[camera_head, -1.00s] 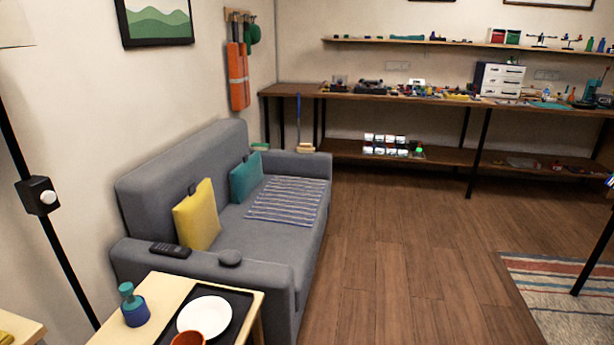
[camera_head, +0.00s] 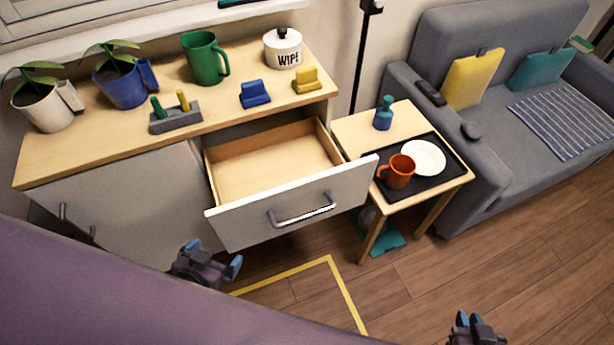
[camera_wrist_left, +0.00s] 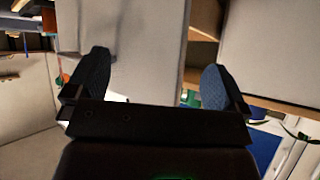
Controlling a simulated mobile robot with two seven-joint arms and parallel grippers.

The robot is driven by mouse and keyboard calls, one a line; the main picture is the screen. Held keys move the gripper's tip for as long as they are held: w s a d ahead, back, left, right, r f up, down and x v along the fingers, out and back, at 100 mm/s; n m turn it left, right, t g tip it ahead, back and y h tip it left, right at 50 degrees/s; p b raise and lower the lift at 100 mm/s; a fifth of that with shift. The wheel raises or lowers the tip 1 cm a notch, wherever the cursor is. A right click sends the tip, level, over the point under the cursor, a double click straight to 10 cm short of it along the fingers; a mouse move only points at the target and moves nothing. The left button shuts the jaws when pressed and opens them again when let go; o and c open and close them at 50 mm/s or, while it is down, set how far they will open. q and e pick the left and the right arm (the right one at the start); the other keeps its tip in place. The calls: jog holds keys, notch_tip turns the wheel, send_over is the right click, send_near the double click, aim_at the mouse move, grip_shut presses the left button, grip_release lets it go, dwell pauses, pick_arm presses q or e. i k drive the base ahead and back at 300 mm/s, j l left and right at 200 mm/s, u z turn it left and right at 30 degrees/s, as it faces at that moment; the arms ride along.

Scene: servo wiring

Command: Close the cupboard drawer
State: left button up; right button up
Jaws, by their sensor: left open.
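The cupboard drawer (camera_head: 270,165) is pulled well out and looks empty in the head view. Its white front (camera_head: 235,228) carries a grey bar handle (camera_head: 303,211). The wooden-topped cupboard (camera_head: 60,158) has grey doors left of the drawer. My left gripper (camera_head: 214,257) is in front of the cupboard, below and left of the drawer front, apart from the handle. In the left wrist view its fingers (camera_wrist_left: 156,75) are spread with nothing between them; pale panels lie beyond. My right gripper (camera_head: 467,320) is at the bottom edge, far from the drawer; its jaw opening is unclear.
A small side table (camera_head: 350,130) with a black tray (camera_head: 440,178), orange mug (camera_head: 398,170) and white plate (camera_head: 424,157) stands close to the drawer's right. Plants, a green mug (camera_head: 203,58) and a wipes pot (camera_head: 283,48) stand on the cupboard. Floor is clear in front.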

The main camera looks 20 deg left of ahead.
aim_at(267, 185)
jog(key=k+l, duration=0.25)
jog(key=k+l+u, duration=0.1)
jog(key=k, duration=0.4)
jog(key=k+l, duration=0.3)
jog(key=k+u, duration=0.05)
